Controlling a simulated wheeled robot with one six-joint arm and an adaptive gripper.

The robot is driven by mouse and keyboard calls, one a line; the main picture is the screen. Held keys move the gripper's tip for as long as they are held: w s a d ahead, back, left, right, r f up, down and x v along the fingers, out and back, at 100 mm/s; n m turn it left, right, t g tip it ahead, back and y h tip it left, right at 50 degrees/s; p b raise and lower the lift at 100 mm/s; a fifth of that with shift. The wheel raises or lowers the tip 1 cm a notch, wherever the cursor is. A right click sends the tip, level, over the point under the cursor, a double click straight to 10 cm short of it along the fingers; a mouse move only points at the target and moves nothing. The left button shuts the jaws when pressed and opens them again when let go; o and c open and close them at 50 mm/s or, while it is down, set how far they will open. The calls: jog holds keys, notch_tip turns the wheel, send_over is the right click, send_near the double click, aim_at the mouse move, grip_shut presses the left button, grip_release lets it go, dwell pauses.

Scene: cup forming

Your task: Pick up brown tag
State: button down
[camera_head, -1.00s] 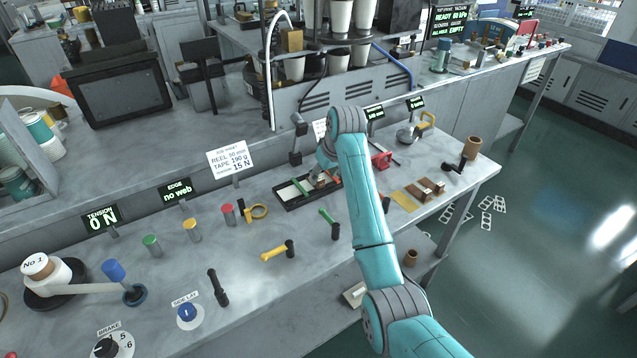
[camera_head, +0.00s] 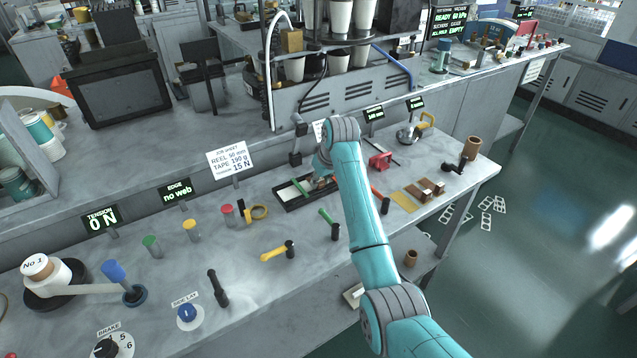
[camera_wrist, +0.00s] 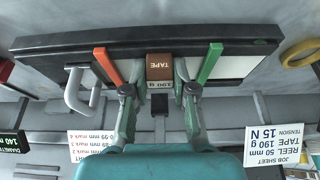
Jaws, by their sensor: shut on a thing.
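The brown tag (camera_wrist: 160,68), a small block marked TAPE 190 g, is in the middle of the wrist view, between my fingertips. My gripper (camera_wrist: 160,75) is shut on it, with grey finger ends close on both sides. In the head view my gripper (camera_head: 320,178) reaches down at the right part of a black tray (camera_head: 290,204) and mostly hides the tag. I cannot tell whether the tag still touches the tray.
A green bar (camera_wrist: 210,62) and an orange bar (camera_wrist: 107,65) flank the tag. The bench front has clear room.

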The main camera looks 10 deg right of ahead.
notch_tip(320, 180, up, 10)
jog(key=shift+r, duration=0.1)
dwell(0.4)
dwell(0.4)
send_over(320, 180)
jog(key=f, duration=0.4)
jog(key=shift+w+d+f, duration=0.2)
jog(key=shift+w+d, duration=0.05)
jog(key=shift+d, duration=0.1)
jog(key=shift+f, duration=0.1)
jog(key=shift+f, duration=2.1)
jog(key=shift+f, duration=0.7)
